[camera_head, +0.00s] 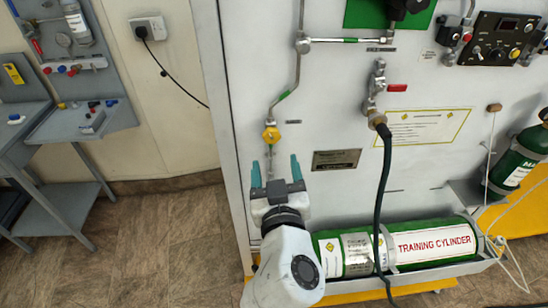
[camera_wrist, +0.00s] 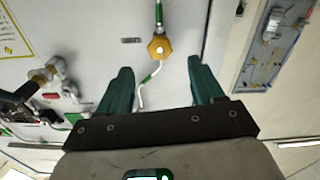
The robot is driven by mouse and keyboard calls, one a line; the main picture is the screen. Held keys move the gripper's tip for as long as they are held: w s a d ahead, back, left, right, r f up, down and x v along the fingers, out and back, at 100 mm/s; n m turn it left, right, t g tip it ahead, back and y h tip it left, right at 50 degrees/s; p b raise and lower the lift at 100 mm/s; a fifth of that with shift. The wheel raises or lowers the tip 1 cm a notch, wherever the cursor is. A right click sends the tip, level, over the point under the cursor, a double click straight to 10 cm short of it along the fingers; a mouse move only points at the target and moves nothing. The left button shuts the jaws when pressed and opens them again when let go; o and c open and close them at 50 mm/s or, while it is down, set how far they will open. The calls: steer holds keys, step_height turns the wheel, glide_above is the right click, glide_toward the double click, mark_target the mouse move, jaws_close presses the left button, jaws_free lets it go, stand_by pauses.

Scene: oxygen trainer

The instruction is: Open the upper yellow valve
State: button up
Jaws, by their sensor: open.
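One yellow valve (camera_head: 271,134) sits on a thin vertical pipe on the white panel in the head view. It also shows in the wrist view (camera_wrist: 158,48), just beyond and between my fingertips. My gripper (camera_head: 275,165) is open and empty, with its teal fingers on either side and apart from the valve. In the wrist view, my gripper (camera_wrist: 160,76) shows a clear gap between the fingers. In the head view the fingertips appear just below the valve. I see no second yellow valve, so I cannot tell upper from lower.
A black hose (camera_head: 382,190) hangs from a brass fitting right of my gripper. A green training cylinder (camera_head: 435,243) lies in a rack low on the panel. A grey tool bench (camera_head: 75,120) stands at far left. The floor (camera_head: 160,240) between is clear.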

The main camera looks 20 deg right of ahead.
mark_target(272, 137)
steer(key=shift+s+a, duration=0.15)
steer(key=shift+s, duration=0.25)
steer(key=shift+m, duration=0.4)
steer(key=p+x, duration=0.2)
steer(key=x, duration=0.1)
steer(key=p+x, duration=0.2)
steer(key=x, duration=0.1)
steer(key=p+x, duration=0.2)
steer(key=x, duration=0.1)
steer(key=shift+w+r, duration=0.1)
steer(key=shift+r, duration=0.2)
steer(key=shift+c, duration=0.3)
steer(key=c, duration=1)
